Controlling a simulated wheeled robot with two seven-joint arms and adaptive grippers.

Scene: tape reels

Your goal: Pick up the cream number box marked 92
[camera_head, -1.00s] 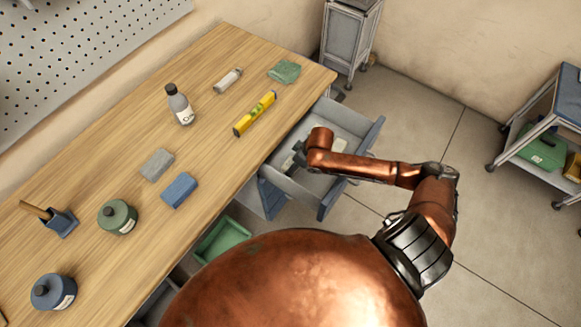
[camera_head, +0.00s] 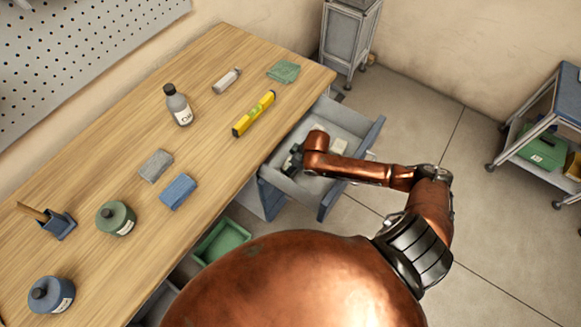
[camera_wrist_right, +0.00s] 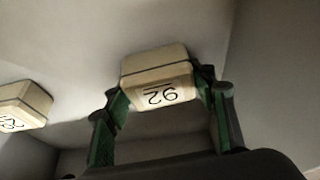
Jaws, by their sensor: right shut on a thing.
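The cream number box marked 92 (camera_wrist_right: 158,76) is between the green-padded fingers of my right gripper (camera_wrist_right: 160,88) in the right wrist view. The fingers are shut on its two sides, and its number face shows upside down. In the head view my right gripper (camera_head: 294,158) is down inside the open drawer (camera_head: 318,190), partly covered by its own wrist. I cannot tell the held box apart there. My left gripper is not in view.
Another cream box (camera_wrist_right: 22,106), its number cut off, lies at the left in the right wrist view. The drawer walls stand close around the gripper. A yellow level (camera_head: 254,114) lies on the table (camera_head: 130,110) above the drawer.

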